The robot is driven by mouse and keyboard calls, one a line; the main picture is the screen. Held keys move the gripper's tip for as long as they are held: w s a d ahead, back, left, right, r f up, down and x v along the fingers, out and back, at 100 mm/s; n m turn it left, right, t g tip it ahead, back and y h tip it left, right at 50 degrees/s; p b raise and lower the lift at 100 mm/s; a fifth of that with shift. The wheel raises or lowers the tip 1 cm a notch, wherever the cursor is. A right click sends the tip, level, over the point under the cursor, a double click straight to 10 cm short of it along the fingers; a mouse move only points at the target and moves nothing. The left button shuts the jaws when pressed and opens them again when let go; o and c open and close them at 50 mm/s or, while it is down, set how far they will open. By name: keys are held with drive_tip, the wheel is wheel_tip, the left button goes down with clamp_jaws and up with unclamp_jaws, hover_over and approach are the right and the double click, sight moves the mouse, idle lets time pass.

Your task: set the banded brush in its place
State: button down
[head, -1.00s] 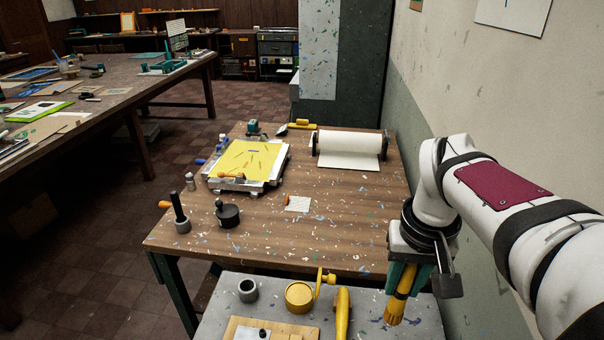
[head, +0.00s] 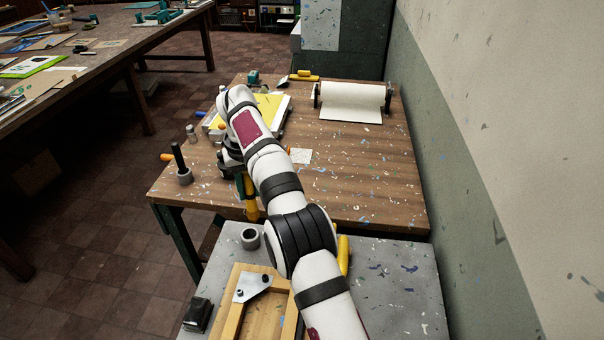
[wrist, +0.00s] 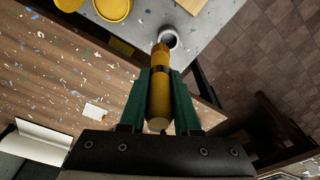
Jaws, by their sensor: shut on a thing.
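The banded brush (wrist: 159,96) is yellow with a dark band. My gripper (wrist: 161,76) is shut on it, one green finger on each side. In the head view the brush (head: 252,203) hangs roughly upright below my gripper (head: 246,183), near the front edge of the wooden table. A grey round cup (head: 250,238) with an open top stands on the grey speckled table just in front of it. In the wrist view the brush's far end overlaps the edge of the cup (wrist: 168,39). I cannot tell the gap between them; the brush is not seen inside it.
A wooden frame with a metal plate (head: 253,287) and a black block (head: 198,315) lie on the grey table (head: 400,285). A yellow object (head: 343,252) is partly hidden by my arm. A paper roll (head: 352,97) and a dark-handled tool in a holder (head: 184,176) stand on the wooden table (head: 370,180).

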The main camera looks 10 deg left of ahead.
drive_tip(key=shift+s+a+f, duration=0.2)
drive_tip(key=shift+a+f, duration=0.4)
drive_tip(key=shift+a, duration=0.35)
drive_tip(key=shift+f, duration=0.1)
drive_tip(key=shift+f, duration=2.2)
drive_tip(key=shift+f, duration=2.3)
drive_tip(key=shift+d+f, duration=0.1)
drive_tip(key=shift+f, duration=0.1)
drive_tip(key=c, duration=0.5)
unclamp_jaws()
drive_tip(key=shift+c, duration=0.2)
